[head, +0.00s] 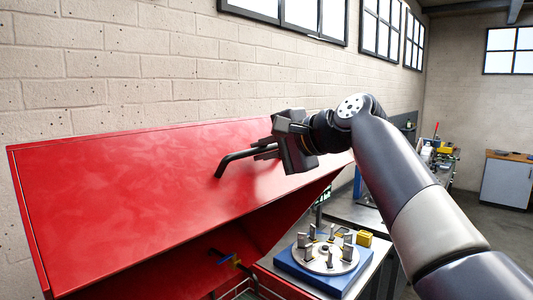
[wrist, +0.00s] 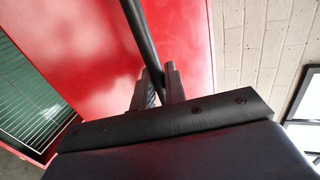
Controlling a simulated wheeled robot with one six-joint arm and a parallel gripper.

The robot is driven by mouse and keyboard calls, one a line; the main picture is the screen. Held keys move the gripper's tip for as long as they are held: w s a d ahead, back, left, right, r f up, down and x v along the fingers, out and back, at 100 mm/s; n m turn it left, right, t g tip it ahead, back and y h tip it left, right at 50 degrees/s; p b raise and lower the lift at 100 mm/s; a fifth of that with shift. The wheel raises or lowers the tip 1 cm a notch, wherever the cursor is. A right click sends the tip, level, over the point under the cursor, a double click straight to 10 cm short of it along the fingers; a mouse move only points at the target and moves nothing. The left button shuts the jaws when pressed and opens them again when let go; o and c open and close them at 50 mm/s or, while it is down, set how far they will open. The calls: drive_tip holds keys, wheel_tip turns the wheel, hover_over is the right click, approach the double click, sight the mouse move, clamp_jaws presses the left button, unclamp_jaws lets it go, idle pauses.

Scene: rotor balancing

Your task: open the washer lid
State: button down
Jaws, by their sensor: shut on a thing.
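The red washer lid (head: 120,195) is tilted up, with a dark gap under its front edge into the red washer. A black bar handle (head: 236,156) is fixed to the lid's outer face near its right end. My gripper (head: 266,152) is shut on this handle. In the wrist view, the handle (wrist: 141,40) runs down between the fingers of my gripper (wrist: 157,88), with the red lid (wrist: 185,35) behind it. A wire rack (wrist: 35,110) shows inside the washer at the left of the wrist view. My fingers partly hide the handle.
A blue block (head: 300,274) bearing a round metal plate with upright pieces sits on a bench right of the washer. A yellow item (head: 365,239) lies beside it. A block wall (head: 110,70) stands behind the lid. A cluttered bench (head: 435,160) stands farther back.

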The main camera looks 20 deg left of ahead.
drive_tip(key=c, duration=1.5)
unclamp_jaws()
drive_tip(key=shift+c, duration=0.2)
drive_tip(key=b+v, duration=0.2)
drive_tip(key=v, duration=0.9)
drive_tip(key=shift+a, duration=0.15)
drive_tip(key=p+x, duration=0.2)
drive_tip(key=x, duration=0.8)
drive_tip(key=shift+w+a+f, duration=0.1)
drive_tip(key=shift+w+a, duration=0.1)
drive_tip(key=shift+a, duration=0.15)
drive_tip(key=shift+d+f, duration=0.15)
drive_tip(key=shift+f, duration=0.15)
drive_tip(key=shift+s+d+f, duration=0.2)
drive_tip(key=shift+d+f, duration=0.05)
drive_tip(key=shift+d, duration=0.05)
